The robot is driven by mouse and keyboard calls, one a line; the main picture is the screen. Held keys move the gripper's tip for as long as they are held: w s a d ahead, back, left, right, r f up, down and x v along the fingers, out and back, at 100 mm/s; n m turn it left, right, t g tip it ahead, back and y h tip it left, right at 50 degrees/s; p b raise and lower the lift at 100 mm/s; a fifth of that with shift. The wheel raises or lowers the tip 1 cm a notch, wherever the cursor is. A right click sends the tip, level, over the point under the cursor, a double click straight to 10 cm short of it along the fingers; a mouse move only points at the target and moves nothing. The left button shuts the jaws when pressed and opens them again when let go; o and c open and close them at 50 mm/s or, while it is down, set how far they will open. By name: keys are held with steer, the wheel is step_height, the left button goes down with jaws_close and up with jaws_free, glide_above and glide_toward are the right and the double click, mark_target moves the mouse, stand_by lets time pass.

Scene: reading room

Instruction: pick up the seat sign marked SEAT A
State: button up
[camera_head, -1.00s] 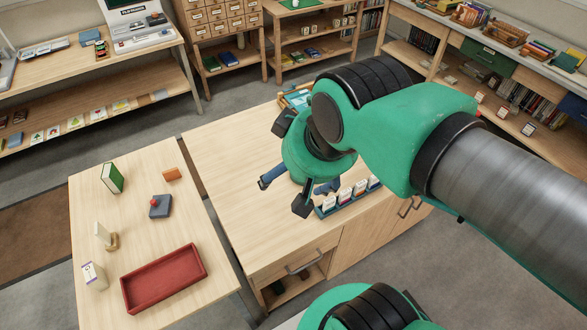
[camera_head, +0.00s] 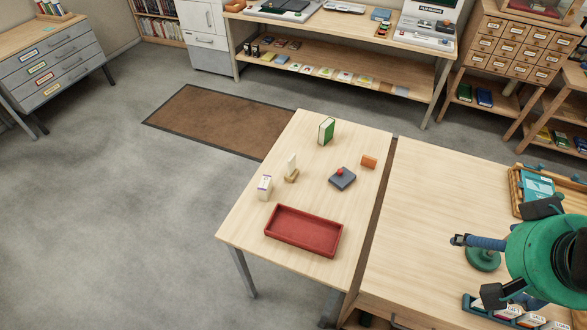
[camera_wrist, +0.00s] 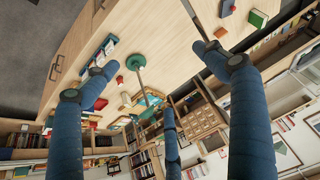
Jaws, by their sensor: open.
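Several small white cards, which look like seat signs (camera_head: 513,312), stand in a row in a teal rack (camera_head: 476,314) at the lower right of the head view. Their lettering is too small to tell which is SEAT A. The rack also shows at the upper left of the wrist view (camera_wrist: 84,66). My gripper (camera_head: 474,268) is open and empty above the table, just beyond the rack and apart from it. Its blue fingers spread wide in the wrist view (camera_wrist: 155,75). The picture edge and my gripper may hide some signs.
A green round base (camera_head: 483,260) stands on the table (camera_head: 425,215) near my gripper. A wooden tray (camera_head: 516,196) lies behind. The left table holds a red tray (camera_head: 303,231), a grey block (camera_head: 342,179), a green book (camera_head: 326,131) and an orange block (camera_head: 369,161). Mid-table is clear.

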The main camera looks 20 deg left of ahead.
steer(key=shift+c, duration=0.3)
steer(key=c, duration=1.1)
